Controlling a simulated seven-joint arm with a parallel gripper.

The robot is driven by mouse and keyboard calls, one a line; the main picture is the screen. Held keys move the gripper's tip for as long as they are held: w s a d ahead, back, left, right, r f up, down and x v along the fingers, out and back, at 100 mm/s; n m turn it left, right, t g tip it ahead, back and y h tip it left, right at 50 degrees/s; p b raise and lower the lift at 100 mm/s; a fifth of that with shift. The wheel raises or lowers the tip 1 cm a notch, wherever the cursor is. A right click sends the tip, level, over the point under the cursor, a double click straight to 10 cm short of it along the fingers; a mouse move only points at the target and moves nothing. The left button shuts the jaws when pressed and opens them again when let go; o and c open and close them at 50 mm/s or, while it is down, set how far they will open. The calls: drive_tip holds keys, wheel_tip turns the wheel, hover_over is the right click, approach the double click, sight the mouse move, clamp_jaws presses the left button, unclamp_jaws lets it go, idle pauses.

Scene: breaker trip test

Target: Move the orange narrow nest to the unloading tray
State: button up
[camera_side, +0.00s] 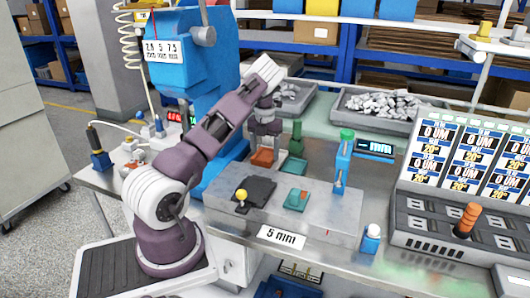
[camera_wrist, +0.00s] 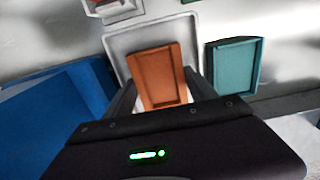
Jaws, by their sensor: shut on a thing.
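The orange narrow nest (camera_side: 262,157) is a small shallow rectangular tray with a raised rim. My gripper (camera_side: 264,142) points down at it in the side view. In the wrist view the nest (camera_wrist: 162,78) lies between the two fingers of my gripper (camera_wrist: 160,88), which is shut on it. A pale tray (camera_wrist: 119,42) with a raised rim shows behind and around the nest in the wrist view. I cannot tell whether the nest touches it, or whether it is the unloading tray.
A teal nest (camera_wrist: 233,66) lies close to the right; it also shows in the side view (camera_side: 292,167). A blue machine (camera_side: 190,60) stands left of my gripper. A grey block with a dark plate (camera_side: 254,192) is in front. A grey bin of metal parts (camera_side: 350,108) stands behind.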

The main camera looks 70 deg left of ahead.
drive_tip(key=o, duration=1.4)
drive_tip(key=shift+f, duration=0.15)
